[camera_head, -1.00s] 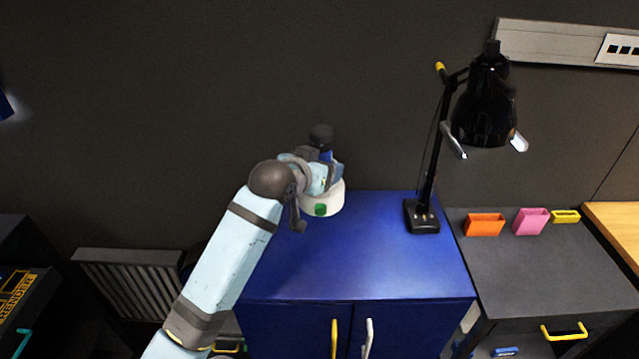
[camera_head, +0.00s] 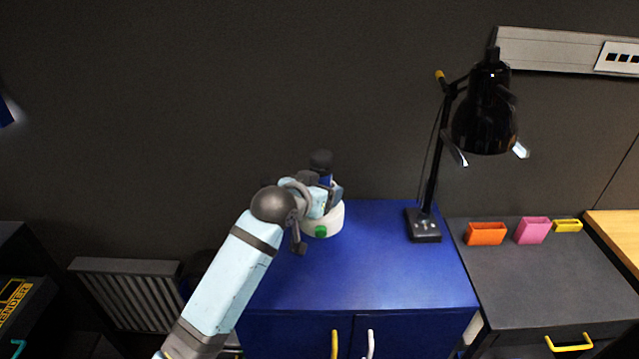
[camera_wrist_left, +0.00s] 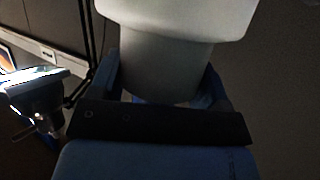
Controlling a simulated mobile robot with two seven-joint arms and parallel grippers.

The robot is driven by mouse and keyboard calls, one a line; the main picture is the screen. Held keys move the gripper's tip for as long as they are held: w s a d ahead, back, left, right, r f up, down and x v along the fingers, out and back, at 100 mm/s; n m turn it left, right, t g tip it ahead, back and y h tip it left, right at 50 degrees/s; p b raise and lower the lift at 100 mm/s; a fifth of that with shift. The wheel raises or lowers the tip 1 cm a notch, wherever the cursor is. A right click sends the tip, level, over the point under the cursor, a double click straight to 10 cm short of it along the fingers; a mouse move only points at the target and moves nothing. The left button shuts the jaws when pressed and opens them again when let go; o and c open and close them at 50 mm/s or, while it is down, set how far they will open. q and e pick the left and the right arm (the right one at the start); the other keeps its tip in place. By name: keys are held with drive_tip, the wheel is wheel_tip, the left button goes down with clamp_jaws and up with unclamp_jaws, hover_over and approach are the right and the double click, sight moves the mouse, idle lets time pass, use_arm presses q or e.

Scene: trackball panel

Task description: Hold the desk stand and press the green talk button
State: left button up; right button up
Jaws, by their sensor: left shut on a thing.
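The desk stand (camera_head: 335,217) has a round white base and a dark top. It is at the back left of the blue cabinet top, and I cannot tell whether its base touches the surface. The green talk button (camera_head: 321,231) is on the front of the base, uncovered. My left gripper (camera_head: 327,186) is shut on the stand between the base and the dark top and hides its middle. In the left wrist view the stand's pale stem (camera_wrist_left: 165,65) is between the blue fingers; the button is not visible there. My right gripper is not in view.
A black desk lamp (camera_head: 424,225) stands to the right on the blue cabinet (camera_head: 385,275). The middle and front of that top are clear. Orange (camera_head: 486,234), pink (camera_head: 532,230) and yellow (camera_head: 567,226) holders sit on the grey cabinet at right. A dark wall is close behind.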

use_arm(q)
drive_tip(key=shift+f+b, duration=1.15)
drive_tip(key=shift+f, duration=2.9)
wheel_tip(320, 180, down, 7)
drive_tip(key=b, duration=0.2)
drive_tip(key=shift+f, duration=0.3)
drive_tip(key=o, duration=0.9)
